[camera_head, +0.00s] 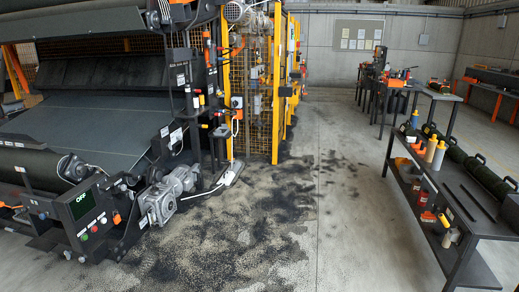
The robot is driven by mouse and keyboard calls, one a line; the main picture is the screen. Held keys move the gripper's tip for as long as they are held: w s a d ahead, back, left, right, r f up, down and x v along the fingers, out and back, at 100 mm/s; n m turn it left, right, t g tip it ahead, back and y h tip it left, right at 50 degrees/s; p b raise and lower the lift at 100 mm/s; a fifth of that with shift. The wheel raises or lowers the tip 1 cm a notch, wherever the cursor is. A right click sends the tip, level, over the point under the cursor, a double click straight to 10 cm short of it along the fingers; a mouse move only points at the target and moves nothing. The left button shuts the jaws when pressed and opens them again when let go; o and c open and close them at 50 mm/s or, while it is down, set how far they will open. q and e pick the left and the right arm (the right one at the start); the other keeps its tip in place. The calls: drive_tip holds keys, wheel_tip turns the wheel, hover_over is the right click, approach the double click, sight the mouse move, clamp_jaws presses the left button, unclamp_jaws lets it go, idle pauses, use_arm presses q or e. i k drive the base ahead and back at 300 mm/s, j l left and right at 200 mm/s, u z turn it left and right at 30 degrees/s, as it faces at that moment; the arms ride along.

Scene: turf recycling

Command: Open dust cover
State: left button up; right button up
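A large machine fills the left side of the camera_head view. A dark grey-green sheet or sloping panel (90,128) spans its front. I cannot tell whether this or another part is the dust cover, or whether any cover is open. A control box (85,215) at the machine's lower front has a screen with green letters that look like "OFF" and several buttons below it. A grey motor or gearbox (170,195) sits to the right of the box. Neither of my grippers shows in this view.
Dark granules (265,220) lie scattered on the concrete floor beside the machine. A yellow mesh guard (262,120) stands behind. A dark shelf bench (465,213) with bottles and tools stands at the right. The floor (350,215) between machine and bench is free of large objects.

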sight(182, 54)
drive_tip(key=i, duration=1.65)
drive_tip(key=i+l+u, duration=0.15)
drive_tip(key=i+u, duration=0.25)
drive_tip(key=i, duration=0.2)
drive_tip(key=i+l+u, duration=0.45)
drive_tip(key=i, duration=0.15)
drive_tip(key=i+l+u, duration=0.4)
drive_tip(key=i+l, duration=0.05)
drive_tip(key=i, duration=0.15)
